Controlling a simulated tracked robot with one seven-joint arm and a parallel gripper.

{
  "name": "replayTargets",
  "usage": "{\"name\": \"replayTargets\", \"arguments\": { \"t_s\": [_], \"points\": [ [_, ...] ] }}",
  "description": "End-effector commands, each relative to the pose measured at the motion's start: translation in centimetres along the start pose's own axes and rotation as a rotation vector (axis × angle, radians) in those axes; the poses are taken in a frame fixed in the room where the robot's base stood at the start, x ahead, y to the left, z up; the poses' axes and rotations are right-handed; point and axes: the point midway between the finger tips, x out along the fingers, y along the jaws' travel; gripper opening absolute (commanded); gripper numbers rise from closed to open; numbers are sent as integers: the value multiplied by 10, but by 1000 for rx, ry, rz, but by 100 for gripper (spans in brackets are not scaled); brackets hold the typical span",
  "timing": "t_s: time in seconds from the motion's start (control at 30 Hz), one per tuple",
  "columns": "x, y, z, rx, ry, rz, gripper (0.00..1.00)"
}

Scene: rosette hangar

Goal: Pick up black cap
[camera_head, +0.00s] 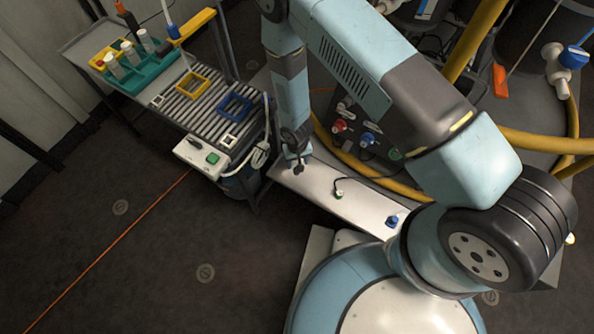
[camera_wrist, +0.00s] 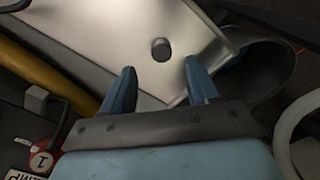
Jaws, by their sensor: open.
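The black cap (camera_wrist: 160,49) is a small, dark, round piece on the pale metal shelf (camera_wrist: 120,45) in the wrist view. My gripper (camera_wrist: 160,68) is open. Its two blue fingers point toward the cap, which shows just beyond the fingertips, in line with the gap between them. Nothing is held. In the head view my gripper (camera_head: 298,160) is over the left end of the white shelf (camera_head: 325,192). The cap is hard to tell from my dark gripper there.
A blue-based knob (camera_head: 391,221) and a small cabled plug (camera_head: 339,194) sit farther along the shelf. A roller cart (camera_head: 208,107) with yellow and blue frames stands close on the left. A dark panel with connectors (camera_head: 345,125) and yellow hoses (camera_head: 360,168) border the shelf behind.

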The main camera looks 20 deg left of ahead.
Motion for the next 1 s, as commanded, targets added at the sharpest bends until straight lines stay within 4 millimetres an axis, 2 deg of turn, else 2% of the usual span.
{"name": "replayTargets", "arguments": {
  "t_s": [0.33, 0.63, 1.0],
  "points": [
    [22, -2, 0, -3, 1, 0, 60],
    [58, -3, 3, -2, -1, 0, 60],
    [65, -3, 2, -1, 0, 0, 60]
  ]
}}
